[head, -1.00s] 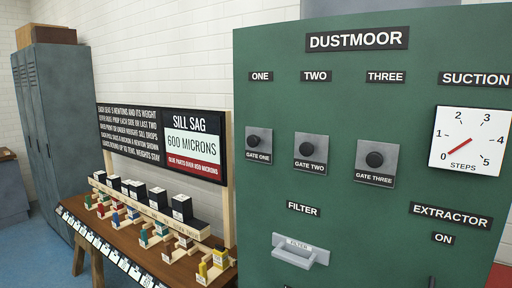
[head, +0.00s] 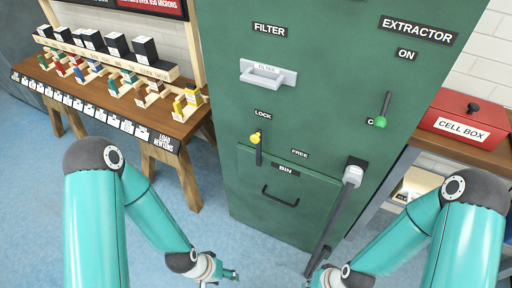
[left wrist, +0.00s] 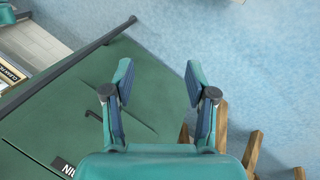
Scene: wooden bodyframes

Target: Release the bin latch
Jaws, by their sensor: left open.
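The bin latch (head: 257,147) is a short dark lever with a yellow knob at its top, on the green cabinet. It stands nearly upright under the LOCK label (head: 263,115); the FREE label (head: 300,153) is to its right. The bin front (head: 310,200) below carries a BIN label and a black handle and looks closed. My left gripper (head: 232,275) is low in front of the cabinet, apart from the latch. In the left wrist view it (left wrist: 158,78) is open and empty. My right gripper (head: 318,280) is at the bottom edge, mostly cut off.
A long dark bar with a grey head (head: 352,172) slants down right of the bin. A green-knobbed lever (head: 381,120) and filter handle (head: 266,74) are above. A weights table (head: 150,125) stands left, a red cell box (head: 465,120) right. Blue floor in front is open.

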